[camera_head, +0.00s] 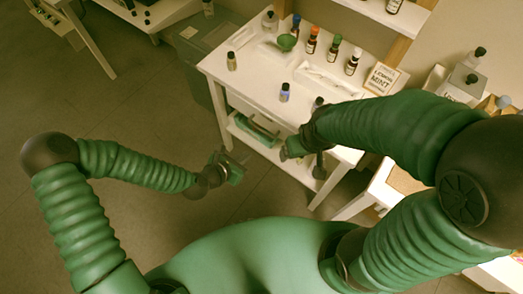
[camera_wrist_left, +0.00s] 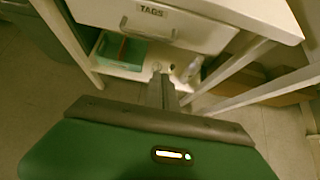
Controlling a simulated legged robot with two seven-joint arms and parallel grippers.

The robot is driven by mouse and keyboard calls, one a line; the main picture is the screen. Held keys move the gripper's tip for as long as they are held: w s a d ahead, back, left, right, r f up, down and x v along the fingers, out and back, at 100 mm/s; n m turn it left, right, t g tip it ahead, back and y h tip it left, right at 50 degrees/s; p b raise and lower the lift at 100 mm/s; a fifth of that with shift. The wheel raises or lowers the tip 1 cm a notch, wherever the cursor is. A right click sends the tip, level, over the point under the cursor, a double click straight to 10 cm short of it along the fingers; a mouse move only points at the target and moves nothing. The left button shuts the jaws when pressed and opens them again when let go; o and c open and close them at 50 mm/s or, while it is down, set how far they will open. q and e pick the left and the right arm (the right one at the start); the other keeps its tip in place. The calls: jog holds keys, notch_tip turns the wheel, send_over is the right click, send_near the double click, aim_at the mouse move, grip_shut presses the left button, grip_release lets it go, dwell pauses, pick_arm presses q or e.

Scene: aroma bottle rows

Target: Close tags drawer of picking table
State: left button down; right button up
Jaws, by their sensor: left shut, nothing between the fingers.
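The tags drawer (camera_wrist_left: 165,17) of the white picking table (camera_head: 228,75) shows in the left wrist view, with a "TAGS" label and a pale handle (camera_wrist_left: 147,33) on its front. In the head view the drawer front is small and partly hidden, and I cannot tell how far it stands out. My left gripper (camera_head: 238,165) is in front of the table, apart from it. Its fingers (camera_wrist_left: 162,88) are shut and empty, below the drawer handle in the wrist view. My right gripper (camera_head: 289,150) is by the table's front edge; its jaws are unclear.
Several small bottles and a "LEMON MINT" sign (camera_head: 381,78) stand on the tabletop. A green tray (camera_head: 258,132) sits on the lower shelf. A grey bin (camera_head: 205,45) is left of the table. The floor in front of the table's left part is clear.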

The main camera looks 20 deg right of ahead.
aim_at(269, 135)
pick_arm(q)
jog(key=w+d+f, duration=0.1)
jog(key=w+d, duration=0.2)
jog(key=w+d+f+b, duration=0.1)
jog(key=w+d+f, duration=0.1)
jog(key=w+d, duration=0.1)
jog(key=w+d+f, duration=0.2)
jog(key=d, duration=0.3)
jog(key=shift+w+b, duration=0.35)
jog(key=shift+w, duration=0.05)
jog(key=shift+w+d+r, duration=0.15)
jog(key=shift+r, duration=0.15)
jog(key=shift+d, duration=0.15)
pick_arm(e)
jog(key=shift+s+f, duration=0.25)
jog(key=shift+f, duration=0.5)
